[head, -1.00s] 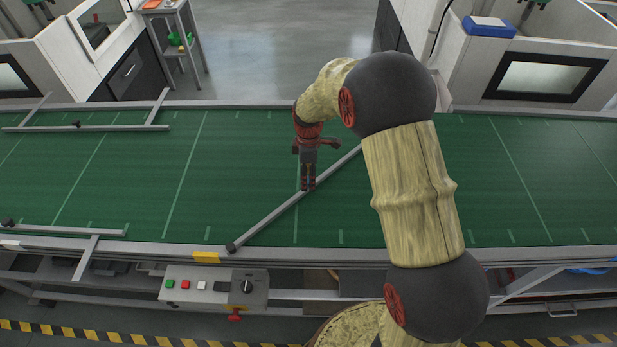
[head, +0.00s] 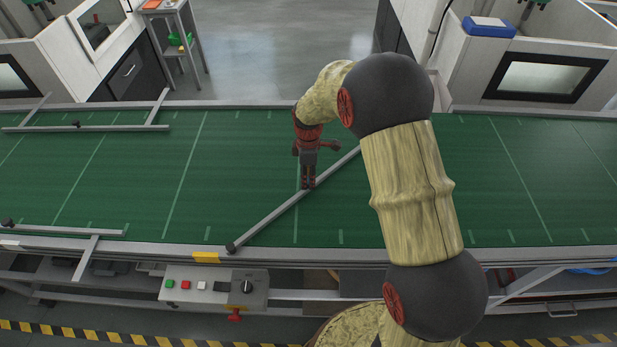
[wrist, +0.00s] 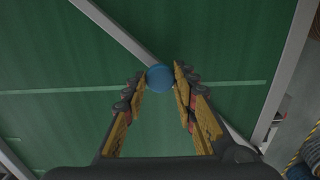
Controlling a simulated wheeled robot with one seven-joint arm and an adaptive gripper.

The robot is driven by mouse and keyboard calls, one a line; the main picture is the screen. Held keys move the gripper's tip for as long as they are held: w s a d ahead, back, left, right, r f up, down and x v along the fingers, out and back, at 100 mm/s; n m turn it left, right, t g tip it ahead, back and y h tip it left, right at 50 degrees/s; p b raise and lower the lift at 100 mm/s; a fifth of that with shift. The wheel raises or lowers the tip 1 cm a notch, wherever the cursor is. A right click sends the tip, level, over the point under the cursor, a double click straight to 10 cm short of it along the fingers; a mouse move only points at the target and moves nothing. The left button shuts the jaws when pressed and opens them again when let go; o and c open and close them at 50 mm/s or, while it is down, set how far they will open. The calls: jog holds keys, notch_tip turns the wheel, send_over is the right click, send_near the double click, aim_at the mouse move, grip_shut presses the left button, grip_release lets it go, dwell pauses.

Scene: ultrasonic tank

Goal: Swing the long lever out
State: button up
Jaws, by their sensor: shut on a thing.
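The long lever (head: 270,220) is a grey bar lying slantwise over the green conveyor belt. It runs from a dark pivot at the near rail up and right, and its far part passes behind my arm. In the wrist view the lever (wrist: 112,30) crosses the belt to a round blue knob (wrist: 160,78). My gripper (head: 308,187) points down at the lever's middle part. In the wrist view its fingertips (wrist: 161,76) are shut on the blue knob, one on each side.
The green belt (head: 230,170) is clear on both sides of the lever. Other grey guide bars (head: 90,128) stand at the left. A control box with buttons (head: 213,288) hangs below the near rail (head: 150,247). Machines stand behind the conveyor.

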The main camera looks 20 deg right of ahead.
grip_shut()
jog(key=shift+s+d, duration=0.15)
jog(key=shift+s, duration=0.15)
jog(key=s+d+m, duration=0.1)
jog(key=s, duration=0.2)
jog(key=s+d+m, duration=0.1)
jog(key=s, duration=0.3)
jog(key=s+d+m, duration=0.1)
jog(key=s+m, duration=0.1)
jog(key=s, duration=0.1)
jog(key=shift+s+r+p, duration=0.1)
jog(key=shift+s+p, duration=0.15)
jog(key=shift+p, duration=0.1)
jog(key=s+m, duration=0.1)
jog(key=s, duration=0.3)
jog(key=s+m+p, duration=0.1)
jog(key=s+m, duration=0.1)
jog(key=s, duration=0.2)
jog(key=s+a+m, duration=0.1)
jog(key=s, duration=0.3)
jog(key=shift+s+a+m, duration=0.2)
jog(key=shift+s+m, duration=0.4)
jog(key=shift+s, duration=0.3)
jog(key=o, duration=0.9)
grip_release()
jog(key=shift+a, duration=0.1)
